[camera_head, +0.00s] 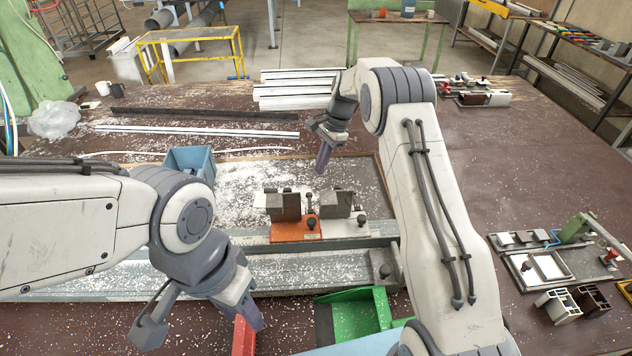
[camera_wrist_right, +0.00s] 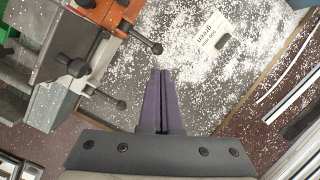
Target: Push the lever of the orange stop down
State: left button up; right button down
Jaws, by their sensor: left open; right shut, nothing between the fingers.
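The orange stop (camera_head: 292,231) sits on the grey rail at the middle of the bench, with a dark block above it. Its lever with a black ball knob (camera_head: 311,224) shows in the head view. In the right wrist view the orange stop (camera_wrist_right: 127,12) is at the top, and a black-knobbed lever (camera_wrist_right: 138,38) sticks out from it toward the fingers. My right gripper (camera_head: 322,162) is shut and empty, above and behind the stop, apart from the lever; it also shows in the wrist view (camera_wrist_right: 161,75). My left gripper (camera_head: 203,325) is open at the front left.
A blue bin (camera_head: 190,160), a green bin (camera_head: 355,310) and a red piece (camera_head: 243,335) lie around the rail. White shavings cover the board behind.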

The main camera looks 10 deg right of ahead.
jog(key=shift+v, duration=1.8)
